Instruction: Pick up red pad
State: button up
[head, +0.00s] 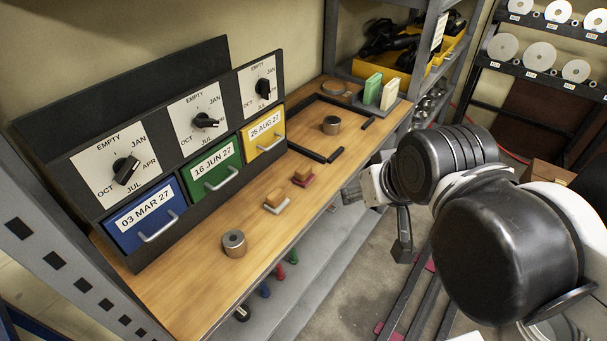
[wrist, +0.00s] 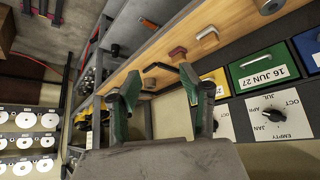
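The red pad (head: 308,182) lies on the wooden bench near its front edge, with a wooden-brown block on top. In the wrist view the red pad (wrist: 178,52) shows small, beyond my fingers and a little to the right. A similar white pad (head: 276,208) with a brown block lies nearer the camera; it also shows in the wrist view (wrist: 207,34). My gripper (head: 377,220) is beside the bench, to the right of the red pad and apart from it. In the wrist view its two fingers (wrist: 160,85) are spread wide with nothing seen between them.
Blue (head: 148,219), green (head: 214,173) and yellow (head: 264,136) drawers with dials stand behind the pads. Green and white upright cards (head: 373,89) stand farther back. Bare bench surrounds the pads.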

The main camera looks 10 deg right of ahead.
jog(key=shift+o, duration=0.8)
jog(key=shift+w+r, duration=0.1)
